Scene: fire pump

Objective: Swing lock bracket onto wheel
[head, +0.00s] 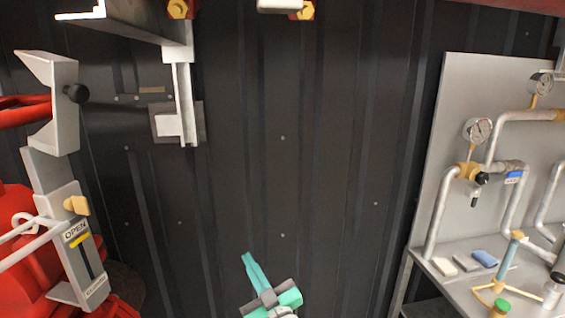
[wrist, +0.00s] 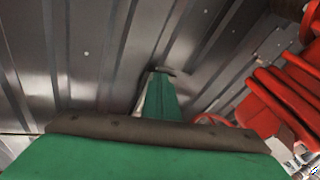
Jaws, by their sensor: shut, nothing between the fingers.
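The grey lock bracket (head: 66,108) with a black knob (head: 77,93) is at the far left in the head view, above a grey post. Its forked mouth faces left, and the rim of the red wheel (head: 22,112) reaches into that mouth. I cannot tell whether they touch. Most of the wheel is cut off by the picture edge. My teal-green gripper (head: 249,260) is low in the middle, well to the right of the bracket. Its fingers are together and hold nothing. The closed fingertips (wrist: 160,75) point at the dark wall in the wrist view.
A wall-mounted metal bracket (head: 184,95) hangs above. A panel with gauges and pipes (head: 470,155) stands on the right. The space before the dark wall is free.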

